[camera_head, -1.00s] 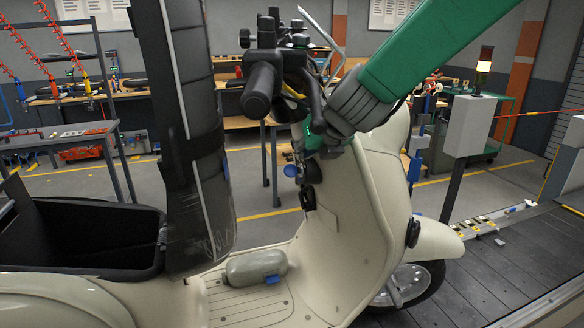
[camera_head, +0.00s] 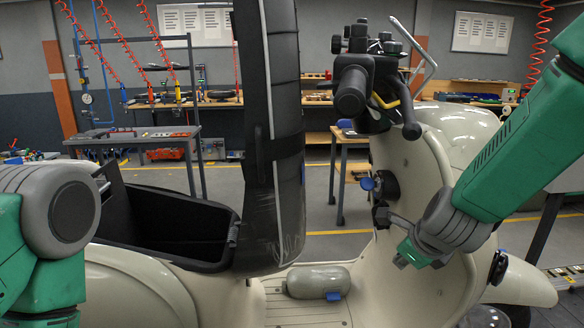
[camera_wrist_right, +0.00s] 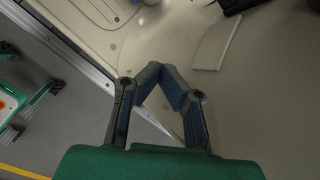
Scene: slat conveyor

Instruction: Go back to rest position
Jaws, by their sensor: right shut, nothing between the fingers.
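My right gripper (camera_head: 388,216) is shut and empty in front of the inner side of the cream scooter's front shield (camera_head: 408,160), below the handlebar (camera_head: 362,75). I cannot tell from the head view whether it touches the shield. In the right wrist view its fingers (camera_wrist_right: 162,72) meet at the tips with nothing between them, and the pale scooter body shows beyond. My left arm (camera_head: 50,230) shows at the lower left edge, but its gripper is out of frame.
A black seat (camera_head: 270,130) stands upright beside an open black storage bin (camera_head: 180,225). A grey-green cylinder (camera_head: 318,281) lies on the scooter's footboard. Workbenches (camera_head: 330,140) stand behind. Open floor (camera_head: 215,178) lies between the scooter and the benches.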

